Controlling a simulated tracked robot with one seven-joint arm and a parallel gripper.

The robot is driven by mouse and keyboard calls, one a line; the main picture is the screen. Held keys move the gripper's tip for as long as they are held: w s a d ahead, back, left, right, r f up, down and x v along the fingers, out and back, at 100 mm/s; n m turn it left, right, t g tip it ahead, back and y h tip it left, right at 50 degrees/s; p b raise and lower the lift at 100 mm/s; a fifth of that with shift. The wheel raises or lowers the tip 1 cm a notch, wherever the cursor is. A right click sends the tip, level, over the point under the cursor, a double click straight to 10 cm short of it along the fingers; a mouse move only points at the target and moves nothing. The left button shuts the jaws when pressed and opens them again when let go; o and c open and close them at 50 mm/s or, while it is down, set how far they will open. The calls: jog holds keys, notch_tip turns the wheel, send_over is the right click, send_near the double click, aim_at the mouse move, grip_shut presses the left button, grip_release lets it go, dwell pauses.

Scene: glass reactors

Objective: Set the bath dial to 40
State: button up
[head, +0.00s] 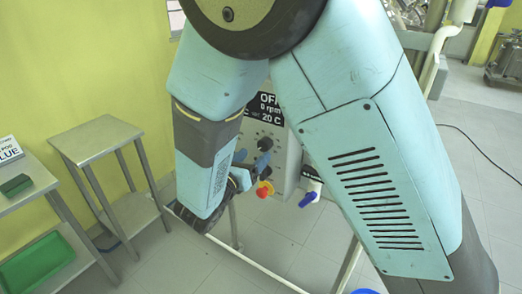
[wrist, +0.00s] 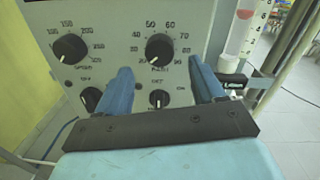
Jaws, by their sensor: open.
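The bath dial (wrist: 158,47) is a black round knob with a white pointer line on a grey control panel (wrist: 112,22) in the wrist view. Its scale shows marks such as 50, 60, 70, 80 and 90, and its pointer is toward the lower left, near the low end. My gripper (wrist: 162,80) is open and empty, its two blue fingers pointing at the panel below and to either side of the dial. In the head view, my gripper (head: 255,165) is beside the panel, partly hidden by my arm. The display (head: 266,108) reads OFF, 0 rpm and 20 C.
A speed dial (wrist: 69,47) sits left of the bath dial. Two smaller knobs (wrist: 90,98) (wrist: 158,98) are below. A red button (head: 264,189) and blue handle (head: 308,199) are near the gripper. A metal side table (head: 95,140) stands left.

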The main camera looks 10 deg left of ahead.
aim_at(262, 147)
jog(key=shift+x, duration=2.35)
jog(key=shift+c, duration=0.3)
jog(key=c, duration=1)
